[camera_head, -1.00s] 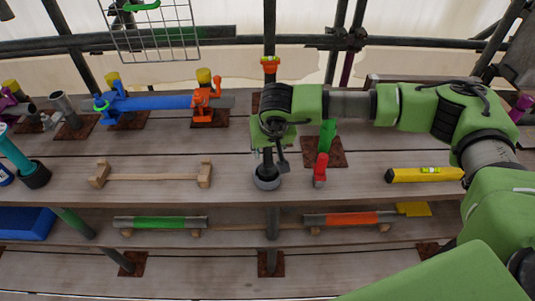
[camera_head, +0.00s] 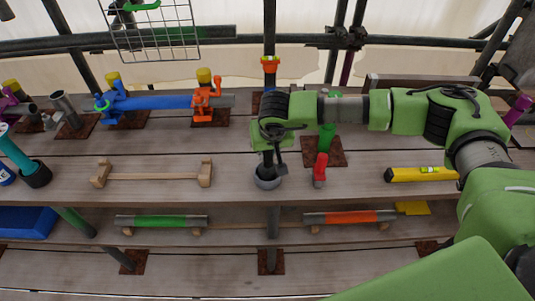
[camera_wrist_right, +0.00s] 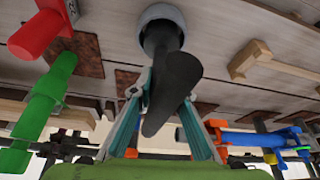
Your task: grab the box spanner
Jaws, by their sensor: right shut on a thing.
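A dark, long-handled tool, which I take to be the box spanner (camera_head: 267,160), stands in a round grey cup (camera_head: 268,178) on the upper plank shelf. In the right wrist view the dark tool (camera_wrist_right: 172,88) rises from the grey cup (camera_wrist_right: 160,18) and leans between the fingers. My right gripper (camera_wrist_right: 155,108) is shut on it from above, with a teal-lined finger on each side. In the head view my right gripper (camera_head: 270,152) is partly hidden by its wrist. The tool's lower end is hidden in the cup. My left gripper is not in view.
A red cylinder (camera_head: 320,168) and a green post (camera_head: 326,137) stand just right of the cup. A wooden cradle (camera_head: 152,174) lies to its left and a yellow level (camera_head: 421,174) to the right. A blue tube (camera_head: 157,102) with an orange clamp (camera_head: 207,104) is behind.

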